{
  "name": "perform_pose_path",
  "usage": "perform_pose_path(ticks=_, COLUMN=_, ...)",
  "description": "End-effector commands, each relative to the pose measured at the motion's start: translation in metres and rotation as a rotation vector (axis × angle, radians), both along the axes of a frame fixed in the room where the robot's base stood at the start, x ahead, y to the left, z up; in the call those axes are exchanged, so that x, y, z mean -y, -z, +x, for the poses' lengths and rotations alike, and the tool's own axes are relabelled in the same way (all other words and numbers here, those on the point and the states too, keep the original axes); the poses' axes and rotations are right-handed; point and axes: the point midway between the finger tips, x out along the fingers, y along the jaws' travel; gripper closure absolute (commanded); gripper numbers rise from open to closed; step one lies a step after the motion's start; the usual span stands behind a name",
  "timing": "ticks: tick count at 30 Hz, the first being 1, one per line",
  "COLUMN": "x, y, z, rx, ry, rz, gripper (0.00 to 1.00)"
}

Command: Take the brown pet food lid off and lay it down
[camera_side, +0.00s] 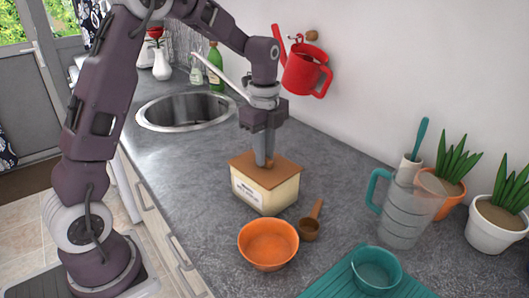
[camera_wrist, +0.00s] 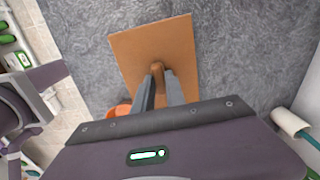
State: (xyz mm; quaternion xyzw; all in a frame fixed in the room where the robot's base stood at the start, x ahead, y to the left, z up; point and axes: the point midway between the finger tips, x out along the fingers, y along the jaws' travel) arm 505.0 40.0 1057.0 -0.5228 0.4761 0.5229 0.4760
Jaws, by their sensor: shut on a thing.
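The brown pet food lid (camera_side: 283,169) is a flat square with a small knob (camera_wrist: 156,68) at its middle. It lies over the cream pet food box (camera_side: 264,192), which has printed writing on its front. I cannot tell whether there is a gap between lid and box. My gripper (camera_side: 264,164) points straight down over the lid with its fingers shut on the knob. In the wrist view the lid (camera_wrist: 185,40) fills the upper middle, and my fingers (camera_wrist: 160,84) are on either side of the knob. The lid hides the box there.
An orange bowl (camera_side: 268,246) and a brown scoop (camera_side: 310,225) are close in front of the box. A clear jug (camera_side: 407,212) and potted plants (camera_side: 497,222) stand right. A teal bowl (camera_side: 376,269) sits on a teal mat (camera_side: 332,284). Grey counter (camera_side: 185,180) is bare left of the box.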

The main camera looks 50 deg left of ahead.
Motion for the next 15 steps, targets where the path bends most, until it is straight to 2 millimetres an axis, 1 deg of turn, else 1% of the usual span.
perform_pose_path(ticks=15, x=0.0, y=-0.014, z=0.0, rx=0.002, ry=0.0, rz=0.0, gripper=1.0)
